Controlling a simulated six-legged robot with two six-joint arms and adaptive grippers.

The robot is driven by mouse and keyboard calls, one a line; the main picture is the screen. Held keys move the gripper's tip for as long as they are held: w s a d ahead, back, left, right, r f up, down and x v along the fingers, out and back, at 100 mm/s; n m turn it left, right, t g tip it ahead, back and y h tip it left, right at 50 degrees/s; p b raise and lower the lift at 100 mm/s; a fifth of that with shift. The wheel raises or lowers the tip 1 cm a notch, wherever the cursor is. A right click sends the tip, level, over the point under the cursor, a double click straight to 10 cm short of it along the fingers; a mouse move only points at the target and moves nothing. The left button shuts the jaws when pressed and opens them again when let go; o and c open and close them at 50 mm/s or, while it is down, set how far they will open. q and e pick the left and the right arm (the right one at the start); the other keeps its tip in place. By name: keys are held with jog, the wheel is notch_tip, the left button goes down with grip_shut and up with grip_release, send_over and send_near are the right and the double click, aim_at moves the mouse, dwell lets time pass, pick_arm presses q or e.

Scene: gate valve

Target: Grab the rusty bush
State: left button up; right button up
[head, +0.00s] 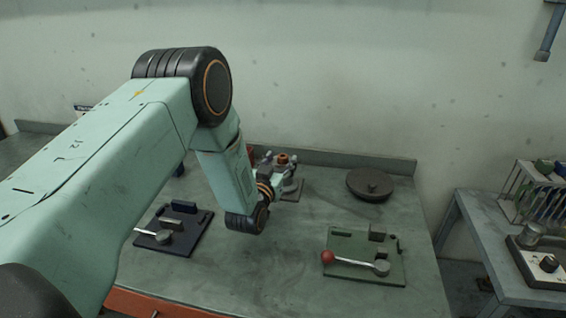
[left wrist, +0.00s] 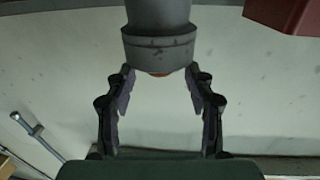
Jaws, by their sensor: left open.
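The rusty bush (head: 283,158) shows as a small orange-brown ring on top of a grey valve body (head: 291,185) at the back of the table. My left gripper (head: 271,168) is beside the valve, partly hidden by its own wrist. In the left wrist view, my left gripper (left wrist: 159,78) is open, with one finger on each side of a grey cylinder (left wrist: 158,45). My right gripper is not in view.
A dark round handwheel (head: 370,184) lies at the back right. A green plate with a red-knobbed lever (head: 328,257) is at front right; a dark lever plate (head: 176,229) is at left. A red block (left wrist: 284,14) is near the valve. A side table (head: 500,245) stands right.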

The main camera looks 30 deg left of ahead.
pick_arm(q)
jog(key=shift+w, duration=0.2)
jog(key=shift+w, duration=0.1)
jog(key=c, duration=0.8)
grip_shut()
